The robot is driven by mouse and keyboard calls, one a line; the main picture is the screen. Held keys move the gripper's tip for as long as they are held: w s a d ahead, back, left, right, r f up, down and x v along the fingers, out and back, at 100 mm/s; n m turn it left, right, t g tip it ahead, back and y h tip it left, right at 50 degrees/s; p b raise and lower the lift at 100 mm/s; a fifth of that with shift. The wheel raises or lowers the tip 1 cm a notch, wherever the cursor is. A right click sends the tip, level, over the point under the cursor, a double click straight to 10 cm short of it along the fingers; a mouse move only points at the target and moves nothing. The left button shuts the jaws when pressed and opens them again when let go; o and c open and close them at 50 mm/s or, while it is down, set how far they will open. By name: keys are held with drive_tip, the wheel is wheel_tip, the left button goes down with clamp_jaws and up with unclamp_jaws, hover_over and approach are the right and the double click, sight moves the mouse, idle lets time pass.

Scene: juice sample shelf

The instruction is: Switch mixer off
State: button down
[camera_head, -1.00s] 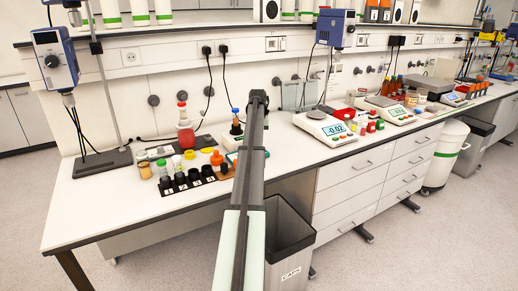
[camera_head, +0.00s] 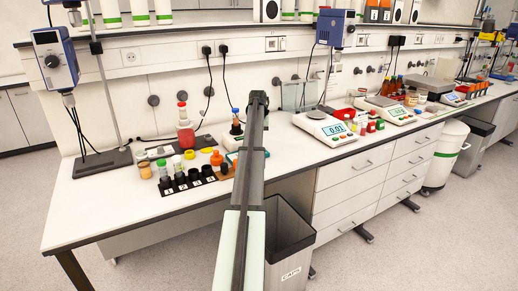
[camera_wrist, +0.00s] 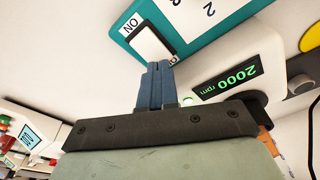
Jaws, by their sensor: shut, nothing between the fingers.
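In the wrist view, the mixer (camera_wrist: 225,70) has a white body and a teal panel with a label bearing "2". Its display (camera_wrist: 225,90) is lit and reads 2000 rpm, upside down. A white rocker switch (camera_wrist: 150,42) sits on the panel, with "ON" at its upper left end; the label at the other end is mostly hidden. My gripper (camera_wrist: 157,68) is shut and empty, its blue fingertips at the lower end of the switch. I cannot tell whether they touch it. In the head view, my arm hides the gripper and part of a teal-and-white device (camera_head: 230,141).
In the head view, a black rack (camera_head: 190,181) with jars and a red flask (camera_head: 186,138) stand left of my arm. A balance (camera_head: 322,127) stands to the right.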

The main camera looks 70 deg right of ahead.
drive_tip(key=shift+f, duration=0.65)
idle(0.4)
drive_tip(key=shift+r, duration=3.55)
